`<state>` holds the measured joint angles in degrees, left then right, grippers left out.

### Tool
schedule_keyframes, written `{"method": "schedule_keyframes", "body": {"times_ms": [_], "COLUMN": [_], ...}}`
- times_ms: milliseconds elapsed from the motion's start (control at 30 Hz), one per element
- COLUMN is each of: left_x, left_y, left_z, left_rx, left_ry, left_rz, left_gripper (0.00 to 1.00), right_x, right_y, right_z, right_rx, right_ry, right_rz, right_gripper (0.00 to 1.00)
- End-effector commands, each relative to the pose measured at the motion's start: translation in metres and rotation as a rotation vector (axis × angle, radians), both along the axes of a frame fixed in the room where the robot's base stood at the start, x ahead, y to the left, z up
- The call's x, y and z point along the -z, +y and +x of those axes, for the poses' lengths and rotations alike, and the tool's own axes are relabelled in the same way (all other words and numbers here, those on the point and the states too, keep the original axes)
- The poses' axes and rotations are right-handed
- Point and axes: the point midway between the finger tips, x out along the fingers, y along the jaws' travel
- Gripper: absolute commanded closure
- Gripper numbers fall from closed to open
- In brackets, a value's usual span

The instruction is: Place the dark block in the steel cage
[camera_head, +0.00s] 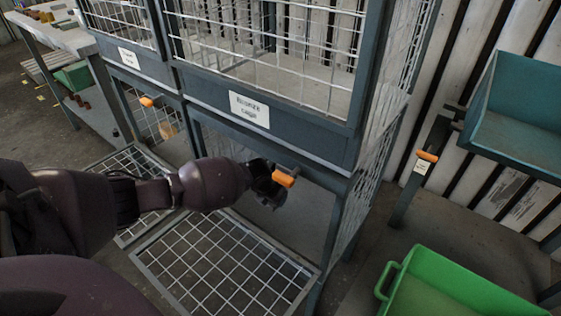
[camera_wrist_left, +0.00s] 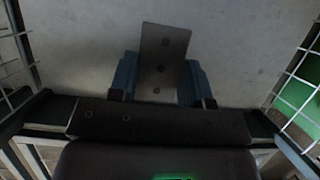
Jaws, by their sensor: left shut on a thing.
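The steel cage (camera_head: 263,120) is a grey frame with white wire mesh, standing in the middle of the head view. Its lower bay is open at the front, with a mesh door panel (camera_head: 225,265) lying low in front of it. My left gripper (camera_head: 268,186) is at the lower bay's opening, just under the front crossbar. In the left wrist view the dark block (camera_wrist_left: 165,50), a flat plate-like piece with several small holes, sits between the blue fingers of my left gripper (camera_wrist_left: 160,82). A pale floor lies beyond the block. In the head view the block is hidden. My right gripper is out of view.
An orange handle (camera_head: 284,178) on the crossbar is close beside my left gripper. A second bay with an orange handle (camera_head: 146,101) is at left. Mesh walls (camera_wrist_left: 300,75) flank the wrist view. A green crate (camera_head: 440,285) and a teal bin (camera_head: 520,110) are at right.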

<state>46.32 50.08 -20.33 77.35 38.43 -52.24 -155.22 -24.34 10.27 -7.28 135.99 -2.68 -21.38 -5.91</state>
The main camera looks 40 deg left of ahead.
Motion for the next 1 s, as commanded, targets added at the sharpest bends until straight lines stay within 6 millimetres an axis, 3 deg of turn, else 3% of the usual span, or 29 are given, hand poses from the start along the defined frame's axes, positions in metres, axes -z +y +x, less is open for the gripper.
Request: {"method": "schedule_keyframes", "body": {"times_ms": [33,167,400,933,967,1000], "left_x": [0.012,0.022,0.057,0.064,0.063,0.063], "left_y": [-0.001,0.0,0.0,0.0,0.0,0.0], "left_z": [-0.002,-0.001,-0.002,0.001,0.001,0.001], "left_rx": [-0.001,-0.001,-0.001,0.001,0.0,0.0], "left_ry": [0.005,0.002,0.005,-0.002,-0.002,-0.002], "left_rz": [-0.002,-0.002,-0.001,0.0,0.0,0.0], "left_gripper": [0.84,0.84,0.84,0.84,0.53,0.46], "right_x": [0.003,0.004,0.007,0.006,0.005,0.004], "right_y": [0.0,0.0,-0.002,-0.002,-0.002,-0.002], "right_z": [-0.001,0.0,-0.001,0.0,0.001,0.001], "right_rx": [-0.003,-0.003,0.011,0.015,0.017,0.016], "right_ry": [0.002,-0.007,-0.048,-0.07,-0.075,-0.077], "right_rz": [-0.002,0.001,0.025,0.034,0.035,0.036], "right_gripper": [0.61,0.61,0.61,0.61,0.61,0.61]}}
